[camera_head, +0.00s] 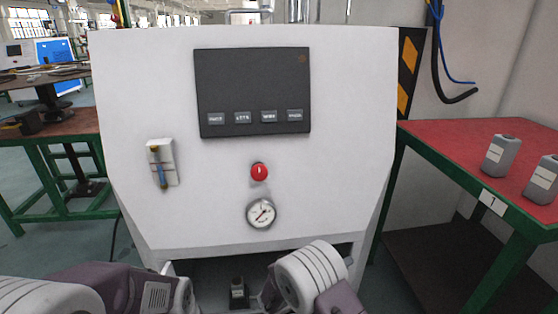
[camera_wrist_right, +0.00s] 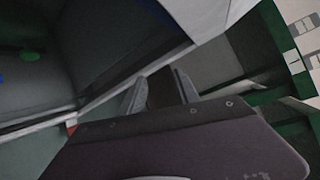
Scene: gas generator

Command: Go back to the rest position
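My right arm comes in at the bottom right of the head view. Its white joint (camera_head: 310,276) is in front of the dark opening under the white gas generator (camera_head: 330,110). In the right wrist view the two fingers of my right gripper (camera_wrist_right: 160,90) stand apart, with no held object clearly visible between them. My left arm (camera_head: 120,290) comes in at the bottom left of the head view. Its gripper cannot be made out.
A small dark object (camera_head: 238,292) shows in the opening between my arms. Another green-framed table (camera_head: 50,150) is at the left.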

